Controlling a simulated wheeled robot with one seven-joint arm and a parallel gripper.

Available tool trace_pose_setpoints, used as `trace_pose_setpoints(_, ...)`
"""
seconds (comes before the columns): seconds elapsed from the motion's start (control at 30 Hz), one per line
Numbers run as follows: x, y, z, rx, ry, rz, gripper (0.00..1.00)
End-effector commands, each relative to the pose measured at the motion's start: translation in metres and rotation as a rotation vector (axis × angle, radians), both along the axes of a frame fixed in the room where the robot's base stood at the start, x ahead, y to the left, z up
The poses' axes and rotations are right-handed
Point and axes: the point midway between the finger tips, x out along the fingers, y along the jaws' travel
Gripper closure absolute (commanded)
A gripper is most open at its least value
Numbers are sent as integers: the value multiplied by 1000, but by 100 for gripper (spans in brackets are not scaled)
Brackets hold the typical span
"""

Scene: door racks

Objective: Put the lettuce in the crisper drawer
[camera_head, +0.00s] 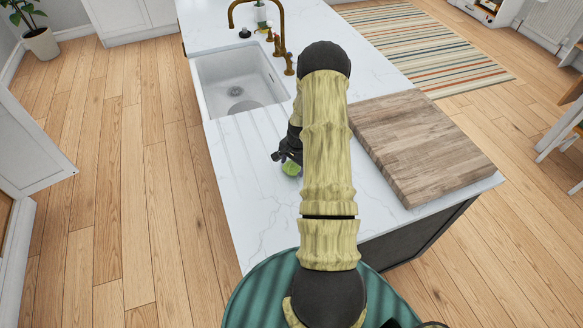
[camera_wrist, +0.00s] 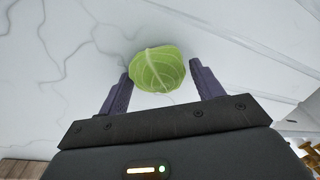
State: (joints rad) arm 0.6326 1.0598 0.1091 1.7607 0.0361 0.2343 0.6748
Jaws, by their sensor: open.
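The lettuce (camera_head: 291,168) is a small green head on the white marble counter (camera_head: 262,215), right of the sink's drain grooves. My gripper (camera_head: 284,158) is at the lettuce and partly covers it in the head view. In the wrist view the lettuce (camera_wrist: 157,69) lies at the fingertips, between and slightly beyond the two open fingers of my gripper (camera_wrist: 158,75). A gap shows between the lettuce and at least part of each finger; contact at the tips is unclear. No crisper drawer is recognisable in either view.
A wooden cutting board (camera_head: 415,145) lies to the right on the counter. A white sink (camera_head: 238,80) with a brass faucet (camera_head: 278,40) is at the back left. A striped rug (camera_head: 425,45) lies on the wooden floor beyond. White cabinetry (camera_head: 35,150) stands at the left.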

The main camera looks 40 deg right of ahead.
Motion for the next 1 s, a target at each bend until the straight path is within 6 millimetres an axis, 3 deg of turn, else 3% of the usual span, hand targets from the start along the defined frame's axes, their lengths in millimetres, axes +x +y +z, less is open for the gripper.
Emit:
trace_pose_setpoints(0.17,0,0,0,0,0,0,34)
trace_pose_setpoints(0.33,0,0,0,0,0,0,65)
trace_pose_setpoints(0.4,0,0,0,0,0,0,71)
trace_pose_setpoints(0.77,1,-1,6,-2,-2,0,71)
trace_pose_setpoints(1.0,1,-1,33,-3,-4,-1,71)
